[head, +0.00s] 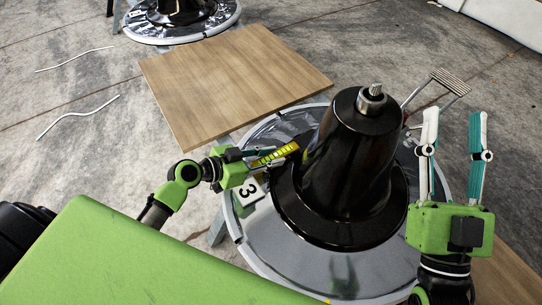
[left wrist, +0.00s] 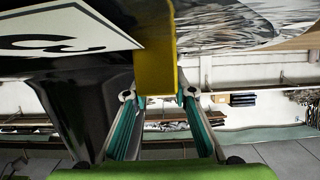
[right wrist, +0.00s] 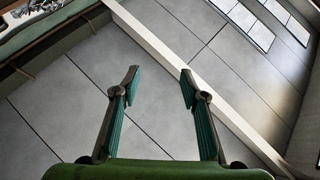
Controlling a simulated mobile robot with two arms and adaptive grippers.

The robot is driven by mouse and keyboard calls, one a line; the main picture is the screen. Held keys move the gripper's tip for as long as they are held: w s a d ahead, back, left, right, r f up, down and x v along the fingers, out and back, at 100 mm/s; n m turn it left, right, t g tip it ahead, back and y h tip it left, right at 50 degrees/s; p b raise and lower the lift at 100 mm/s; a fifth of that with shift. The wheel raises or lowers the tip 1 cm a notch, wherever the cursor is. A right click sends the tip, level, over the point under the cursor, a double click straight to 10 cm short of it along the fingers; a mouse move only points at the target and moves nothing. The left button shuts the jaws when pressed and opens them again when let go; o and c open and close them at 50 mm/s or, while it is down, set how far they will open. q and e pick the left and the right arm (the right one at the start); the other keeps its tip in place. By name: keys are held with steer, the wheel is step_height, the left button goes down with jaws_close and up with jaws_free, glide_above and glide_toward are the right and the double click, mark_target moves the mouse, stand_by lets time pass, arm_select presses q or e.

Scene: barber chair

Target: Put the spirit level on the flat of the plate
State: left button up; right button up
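My left gripper (head: 243,160) is shut on the yellow spirit level (head: 275,155), whose far end points toward the black cone. In the left wrist view the level (left wrist: 155,55) sits between the two fingers (left wrist: 157,95). The plate (head: 285,262) is the shiny round metal disc around the cone's foot. The level is over the plate's back left part; I cannot tell whether it touches. My right gripper (head: 453,130) is open and empty, pointing up at the plate's right side; its fingers (right wrist: 158,85) are apart in the right wrist view.
The black cone (head: 350,160) with a metal stub rises from the plate. A white card marked 3 (head: 249,192) is by the plate's left rim. A wooden board (head: 230,80) lies behind, and a footrest (head: 450,82) is back right. Another round base (head: 180,22) stands farther back.

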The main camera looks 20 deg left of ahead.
arm_select(q)
steer(key=shift+o, duration=1.3)
